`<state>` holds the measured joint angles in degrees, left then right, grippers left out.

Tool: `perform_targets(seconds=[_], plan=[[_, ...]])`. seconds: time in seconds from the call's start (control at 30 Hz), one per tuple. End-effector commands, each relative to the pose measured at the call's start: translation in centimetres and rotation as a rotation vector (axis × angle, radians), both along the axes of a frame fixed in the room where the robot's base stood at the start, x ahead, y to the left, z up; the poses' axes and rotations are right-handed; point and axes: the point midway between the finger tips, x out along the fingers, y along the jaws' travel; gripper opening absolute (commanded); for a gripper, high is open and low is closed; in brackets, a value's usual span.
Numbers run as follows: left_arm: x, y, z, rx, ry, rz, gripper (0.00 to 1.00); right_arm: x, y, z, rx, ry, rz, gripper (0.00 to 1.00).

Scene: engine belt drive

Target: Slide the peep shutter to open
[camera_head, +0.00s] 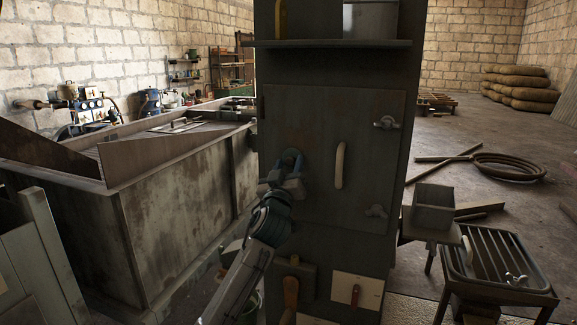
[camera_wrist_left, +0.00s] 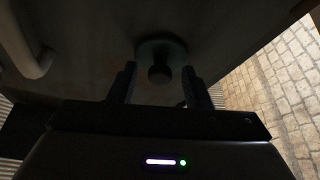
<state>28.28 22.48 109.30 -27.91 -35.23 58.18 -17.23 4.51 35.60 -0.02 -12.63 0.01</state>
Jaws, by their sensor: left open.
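The peep shutter seems to be the round greenish disc with a dark knob (camera_wrist_left: 160,58) on the cabinet door (camera_head: 310,205) in the left wrist view. In the head view a bluish round part (camera_head: 291,156) shows at the door's left side, partly covered by my left gripper (camera_head: 284,178). My left gripper is open and empty. In the wrist view its fingers stand left and right of the knob, with gaps to it; I cannot tell how far their tips reach along it. Whether the shutter is open is not visible. My right gripper is not in view.
A big metal tank (camera_head: 185,215) stands close on the left.

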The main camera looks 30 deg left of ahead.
Motion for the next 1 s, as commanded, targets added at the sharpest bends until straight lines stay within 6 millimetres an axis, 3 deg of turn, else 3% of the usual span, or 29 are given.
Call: perform_targets(seconds=[0.07, 0.27, 0.47, 0.7, 0.8, 1.0], plan=[[0.0, 0.0, 0.0, 0.0, 0.0, 0.0, 0.4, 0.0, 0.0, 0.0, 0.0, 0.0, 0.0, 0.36], [0.0, 0.0, 0.0, 0.0, 0.0, 0.0, 0.01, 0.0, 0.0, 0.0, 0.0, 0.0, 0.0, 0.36], [0.0, 0.0, 0.4, 0.0, -0.001, 0.0, 0.0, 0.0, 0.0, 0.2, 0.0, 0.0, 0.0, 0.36], [0.0, 0.0, 5.1, -0.001, -0.003, 0.001, 0.0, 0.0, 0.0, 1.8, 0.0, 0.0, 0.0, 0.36], [0.0, 0.0, 6.3, 0.0, -0.002, 0.0, 0.0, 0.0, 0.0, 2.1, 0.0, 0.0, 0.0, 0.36], [-0.1, 0.0, 6.6, 0.002, -0.002, 0.002, 0.0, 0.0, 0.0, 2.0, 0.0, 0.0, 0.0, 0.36]])
